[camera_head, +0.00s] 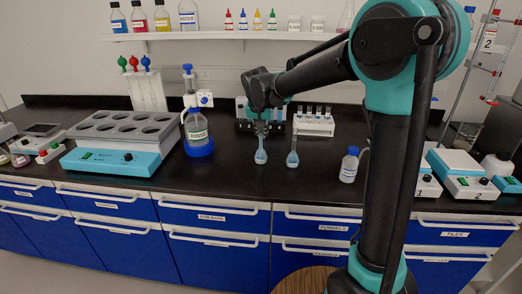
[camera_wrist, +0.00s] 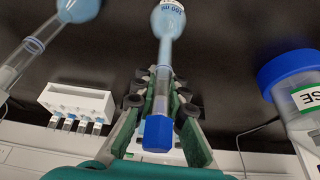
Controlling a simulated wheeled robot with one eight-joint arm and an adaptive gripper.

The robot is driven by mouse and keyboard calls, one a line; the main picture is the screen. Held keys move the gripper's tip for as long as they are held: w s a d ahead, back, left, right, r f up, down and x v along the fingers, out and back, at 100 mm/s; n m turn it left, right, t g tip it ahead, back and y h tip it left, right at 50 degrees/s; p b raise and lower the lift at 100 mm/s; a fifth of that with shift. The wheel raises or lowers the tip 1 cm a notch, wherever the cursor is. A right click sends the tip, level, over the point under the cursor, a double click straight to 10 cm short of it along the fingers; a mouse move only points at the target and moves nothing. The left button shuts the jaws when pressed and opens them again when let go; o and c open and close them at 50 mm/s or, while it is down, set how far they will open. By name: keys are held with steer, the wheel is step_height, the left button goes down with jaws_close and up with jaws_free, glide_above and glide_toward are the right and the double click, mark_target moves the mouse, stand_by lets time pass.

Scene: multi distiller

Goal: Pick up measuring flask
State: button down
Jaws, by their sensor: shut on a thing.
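A measuring flask (camera_head: 261,156) with a light blue bulb is under my gripper (camera_head: 262,124) at the middle of the bench. In the wrist view the fingers of my gripper (camera_wrist: 160,92) are shut around the neck of this flask (camera_wrist: 168,48), just above its blue stopper in the picture. Its bulb points up in that view and bears a label with "100 ml". A second, similar flask (camera_head: 292,158) stands just to the right, apart from my gripper. It also shows at the upper left of the wrist view (camera_wrist: 78,10). I cannot tell whether the held flask touches the bench.
A blue-capped wash bottle (camera_head: 349,166) stands to the right. A large reagent bottle (camera_head: 197,128) with a blue base stands to the left. Behind are a white tube rack (camera_head: 314,124) and a wall shelf (camera_head: 225,35). The front of the black bench near the flasks is clear.

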steer(key=shift+r, duration=0.15)
step_height(320, 180, up, 20)
stand_by(0.4)
steer(key=shift+s, duration=0.1)
stand_by(0.3)
